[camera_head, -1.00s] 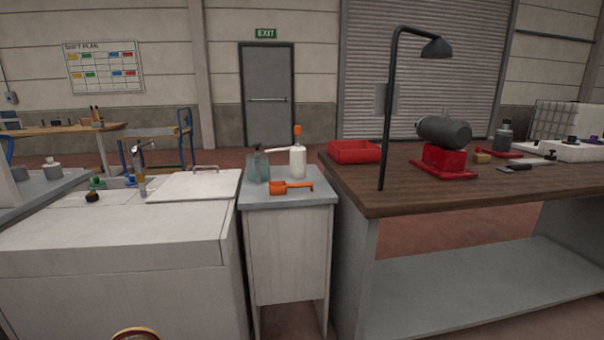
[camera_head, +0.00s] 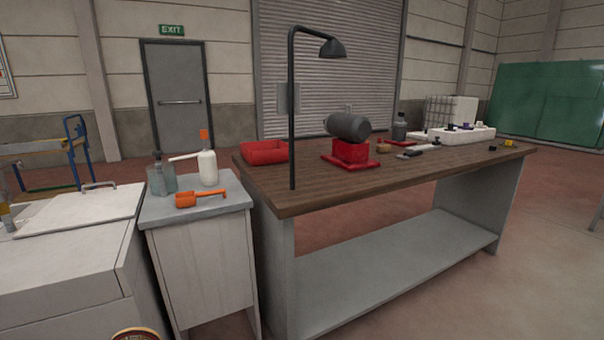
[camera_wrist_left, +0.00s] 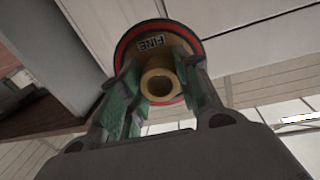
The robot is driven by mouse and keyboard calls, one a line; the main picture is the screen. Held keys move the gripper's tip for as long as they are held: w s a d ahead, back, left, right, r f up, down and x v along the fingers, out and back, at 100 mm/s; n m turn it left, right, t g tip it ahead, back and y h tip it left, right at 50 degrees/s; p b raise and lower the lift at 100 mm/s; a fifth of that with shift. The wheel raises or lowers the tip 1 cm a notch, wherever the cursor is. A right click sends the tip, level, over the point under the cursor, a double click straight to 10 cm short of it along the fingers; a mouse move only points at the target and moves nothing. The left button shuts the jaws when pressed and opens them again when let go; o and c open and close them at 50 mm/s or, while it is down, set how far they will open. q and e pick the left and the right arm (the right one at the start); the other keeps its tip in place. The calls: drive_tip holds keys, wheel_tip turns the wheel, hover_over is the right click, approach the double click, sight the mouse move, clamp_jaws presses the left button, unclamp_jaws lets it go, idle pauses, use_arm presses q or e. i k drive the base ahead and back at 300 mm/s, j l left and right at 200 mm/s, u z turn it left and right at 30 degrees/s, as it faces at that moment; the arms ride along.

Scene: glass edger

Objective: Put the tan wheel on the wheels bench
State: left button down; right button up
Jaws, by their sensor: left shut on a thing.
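The tan wheel (camera_wrist_left: 180,52), with a dark and red rim and a "FINE" label, is in my left gripper (camera_wrist_left: 158,95) in the left wrist view. The green-padded fingers are closed around its tan hub. In the head view only the top edge of the wheel (camera_head: 136,334) shows at the bottom left; the gripper itself is out of that frame. A long bench with a brown wooden top (camera_head: 310,188) stands at centre right; I cannot tell whether it is the wheels bench. My right gripper is not in view.
On the bench are a red tray (camera_head: 264,152), a grey motor on a red base (camera_head: 348,126), a black lamp (camera_head: 291,110) and a white rack (camera_head: 462,135). A small cabinet (camera_head: 200,260) holds bottles and an orange scoop (camera_head: 195,199). Floor is clear at right.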

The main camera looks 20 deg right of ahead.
sight(473, 154)
drive_tip(key=l+z, duration=0.1)
drive_tip(key=z, duration=0.3)
drive_tip(key=i+z, duration=0.1)
drive_tip(key=z, duration=0.3)
drive_tip(key=i+l+z, duration=0.1)
drive_tip(key=z, duration=0.3)
drive_tip(key=i+l+z, duration=0.2)
drive_tip(key=z, duration=0.3)
drive_tip(key=i+z, duration=0.25)
drive_tip(key=z, duration=0.2)
drive_tip(key=i, duration=0.65)
drive_tip(key=i+l+u, duration=0.1)
drive_tip(key=i, duration=0.5)
drive_tip(key=i+l+u, duration=0.15)
drive_tip(key=i+u, duration=0.15)
drive_tip(key=i, duration=0.15)
